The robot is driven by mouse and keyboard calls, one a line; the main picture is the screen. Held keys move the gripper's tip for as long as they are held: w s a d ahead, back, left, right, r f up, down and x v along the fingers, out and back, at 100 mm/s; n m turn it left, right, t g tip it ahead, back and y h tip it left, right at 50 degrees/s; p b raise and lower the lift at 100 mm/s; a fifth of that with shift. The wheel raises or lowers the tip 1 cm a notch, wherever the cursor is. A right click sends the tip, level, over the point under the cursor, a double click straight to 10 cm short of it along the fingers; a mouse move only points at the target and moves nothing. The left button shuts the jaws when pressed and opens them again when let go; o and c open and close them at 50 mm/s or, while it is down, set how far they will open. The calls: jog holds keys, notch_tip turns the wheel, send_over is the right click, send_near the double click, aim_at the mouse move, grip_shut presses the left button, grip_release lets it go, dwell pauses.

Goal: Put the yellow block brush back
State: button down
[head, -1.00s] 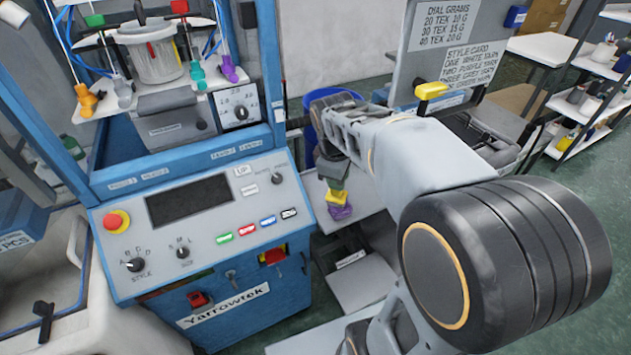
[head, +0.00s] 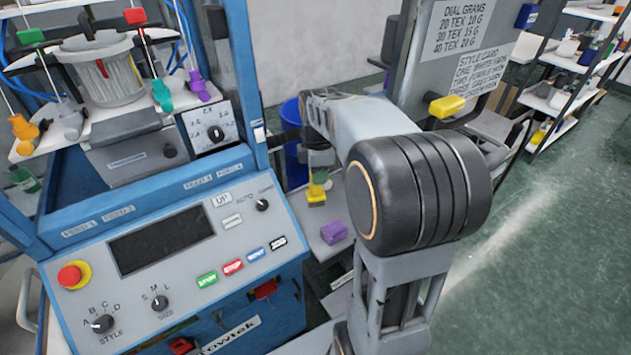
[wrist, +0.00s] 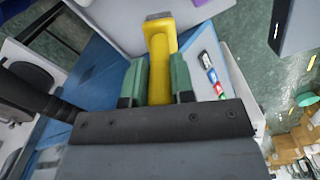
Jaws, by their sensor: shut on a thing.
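The yellow block brush (head: 317,190) hangs below my gripper (head: 320,166) in the head view, beside the blue machine's right side. In the wrist view the brush (wrist: 160,55) lies between the two green fingertips of my gripper (wrist: 159,78), which are shut on its yellow body. Its greyish end points away from the gripper. A purple block (head: 334,232) sits on the light shelf (head: 312,248) below and slightly right of the brush, apart from it. My arm hides part of the area behind.
The blue machine (head: 250,300) with its control panel stands close on the left. A blue bin (head: 292,150) is behind my gripper. A grey panel with cards (head: 480,40) and a yellow part (head: 446,106) stand right of it. Open green floor lies further right.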

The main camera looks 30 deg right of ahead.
notch_tip(320, 180, down, 7)
jog(key=w, duration=0.3)
jog(key=shift+d+r, duration=0.15)
jog(key=shift+d, duration=0.3)
jog(key=shift+f, duration=0.2)
jog(key=c, duration=1)
grip_release()
jog(key=shift+r, duration=0.1)
jog(key=shift+o, duration=0.2)
